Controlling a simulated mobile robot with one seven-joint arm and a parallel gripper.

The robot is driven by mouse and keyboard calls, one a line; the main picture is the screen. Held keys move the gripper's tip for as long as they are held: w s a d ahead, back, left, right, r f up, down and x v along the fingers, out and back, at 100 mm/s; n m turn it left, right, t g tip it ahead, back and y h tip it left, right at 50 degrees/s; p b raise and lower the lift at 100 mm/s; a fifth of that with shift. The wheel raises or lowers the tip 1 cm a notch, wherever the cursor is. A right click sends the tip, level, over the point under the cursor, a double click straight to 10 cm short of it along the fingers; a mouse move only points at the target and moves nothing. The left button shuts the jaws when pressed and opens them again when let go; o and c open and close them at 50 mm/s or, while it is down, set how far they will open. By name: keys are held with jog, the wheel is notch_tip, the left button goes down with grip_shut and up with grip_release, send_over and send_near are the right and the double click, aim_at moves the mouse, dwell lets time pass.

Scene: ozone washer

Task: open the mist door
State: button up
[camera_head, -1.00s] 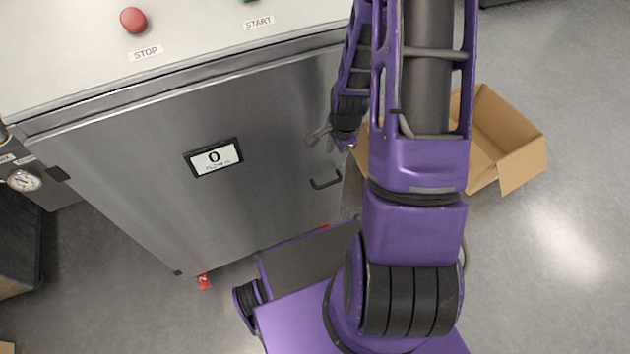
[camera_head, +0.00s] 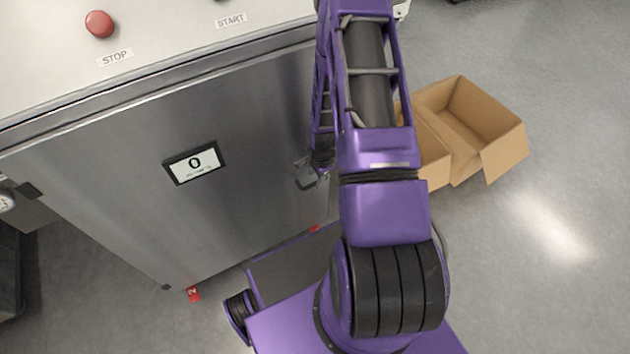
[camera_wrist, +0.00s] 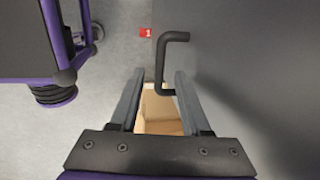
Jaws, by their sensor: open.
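The steel door panel (camera_head: 110,190) is the front of the washer and looks closed, flush with the cabinet. In the wrist view its grey face (camera_wrist: 255,60) fills the right side. A dark bar handle (camera_wrist: 161,60) stands out from it. My gripper (camera_wrist: 159,74) is open, with one finger on each side of the handle's bar. The bar is nearer the right finger's tip; I cannot tell whether they touch. In the head view my gripper (camera_head: 305,172) is at the door's right side, and my arm partly hides it and the handle.
An open cardboard box (camera_head: 485,125) stands on the floor to the right of the washer. A small display (camera_head: 195,162) is on the door. A red STOP button (camera_head: 99,24) is on the top panel. A red floor marker (camera_head: 193,294) lies by the door's lower corner.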

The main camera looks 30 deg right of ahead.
jog(key=shift+w+f, duration=0.25)
jog(key=shift+f, duration=1)
grip_shut()
dwell(0.5)
